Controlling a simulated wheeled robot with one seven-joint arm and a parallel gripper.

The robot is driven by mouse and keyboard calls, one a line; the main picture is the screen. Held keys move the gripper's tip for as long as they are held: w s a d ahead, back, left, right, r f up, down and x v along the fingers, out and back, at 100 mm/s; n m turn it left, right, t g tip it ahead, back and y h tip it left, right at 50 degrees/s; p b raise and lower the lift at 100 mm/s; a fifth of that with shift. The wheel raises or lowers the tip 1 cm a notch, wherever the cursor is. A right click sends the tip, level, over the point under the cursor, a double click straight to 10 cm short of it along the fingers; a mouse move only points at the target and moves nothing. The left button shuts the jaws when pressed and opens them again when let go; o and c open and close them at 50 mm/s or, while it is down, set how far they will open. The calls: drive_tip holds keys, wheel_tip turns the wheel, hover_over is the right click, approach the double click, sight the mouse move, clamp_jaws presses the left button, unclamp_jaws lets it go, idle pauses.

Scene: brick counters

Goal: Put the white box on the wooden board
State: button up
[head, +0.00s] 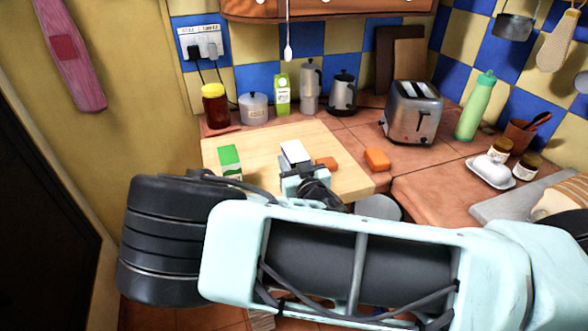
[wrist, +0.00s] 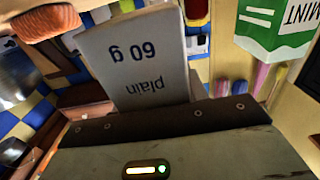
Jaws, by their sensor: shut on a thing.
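The white box (head: 294,153) is held upright in my gripper (head: 303,180), above the right-hand part of the wooden board (head: 268,138) in the head view. In the wrist view the white box (wrist: 138,62) fills the middle, its print "plain 60 g" upside down. My gripper's dark jaws (wrist: 150,118) are shut on its lower end. I cannot tell whether the box touches the board, since my gripper and arm hide its bottom and the board's front edge.
A green-and-white mint box (head: 230,160) stands on the board's left. An orange block (head: 327,163) lies by the white box; another orange block (head: 377,159) lies to the right. Behind stand a jar (head: 215,106), a green carton (head: 282,94) and a toaster (head: 413,112). The board's middle is clear.

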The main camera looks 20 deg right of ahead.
drive_tip(key=shift+f, duration=1.35)
drive_tip(key=shift+f, duration=0.15)
drive_tip(key=o, duration=1)
